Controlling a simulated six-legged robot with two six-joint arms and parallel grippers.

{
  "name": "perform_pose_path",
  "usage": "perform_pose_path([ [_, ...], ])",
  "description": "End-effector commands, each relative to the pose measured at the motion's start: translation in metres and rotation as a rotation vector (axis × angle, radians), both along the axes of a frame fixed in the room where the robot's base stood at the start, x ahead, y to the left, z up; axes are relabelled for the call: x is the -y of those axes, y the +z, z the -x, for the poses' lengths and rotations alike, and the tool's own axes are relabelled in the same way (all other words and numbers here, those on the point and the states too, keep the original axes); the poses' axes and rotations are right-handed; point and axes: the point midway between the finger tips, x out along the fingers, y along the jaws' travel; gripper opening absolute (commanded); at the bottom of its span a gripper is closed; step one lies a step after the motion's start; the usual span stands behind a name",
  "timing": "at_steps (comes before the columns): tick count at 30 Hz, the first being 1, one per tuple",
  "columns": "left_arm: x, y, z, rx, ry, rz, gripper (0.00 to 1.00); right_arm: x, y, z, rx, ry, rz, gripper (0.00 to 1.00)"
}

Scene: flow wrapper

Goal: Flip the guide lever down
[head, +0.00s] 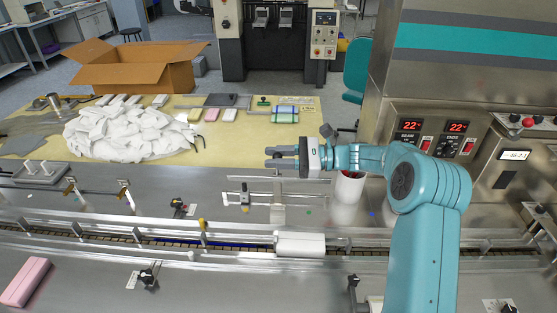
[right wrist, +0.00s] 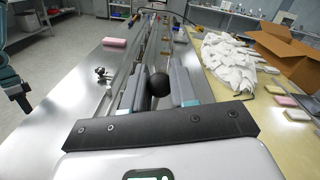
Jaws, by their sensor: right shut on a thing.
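My right gripper (head: 271,158) reaches in from the right in the head view and is level above the metal machine bed. In the right wrist view its two grey fingers (right wrist: 158,88) are closed on a round black knob (right wrist: 158,81), which I take as the end of the guide lever. The knob sits between the fingers, near their tips. In the head view the knob cannot be told apart from the fingers, and the lever's shaft is not clearly visible. My left gripper does not show in the head view.
A conveyor with guide rails (head: 150,238) runs across the bed, with a white block (head: 300,244) on it. A pink block (head: 25,281) lies at front left. Behind are a white cloth pile (head: 130,132) and a cardboard box (head: 140,73). A white cup (head: 347,187) stands below my right arm.

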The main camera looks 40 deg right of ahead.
Motion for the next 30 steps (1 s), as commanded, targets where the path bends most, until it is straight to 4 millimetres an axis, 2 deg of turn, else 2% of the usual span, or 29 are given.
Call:
perform_pose_path([
  [1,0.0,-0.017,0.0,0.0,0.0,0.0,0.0,-0.002,-0.009,0.005,0.025,-0.004,0.023,0.0],
  [15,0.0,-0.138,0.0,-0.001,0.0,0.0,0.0,-0.051,-0.048,0.066,0.36,-0.001,0.302,0.0],
  [21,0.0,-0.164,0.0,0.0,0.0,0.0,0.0,-0.062,-0.055,0.079,0.443,0.0,0.374,0.0],
  [30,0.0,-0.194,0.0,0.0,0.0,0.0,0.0,-0.066,-0.07,0.084,0.531,0.0,0.449,0.0],
])
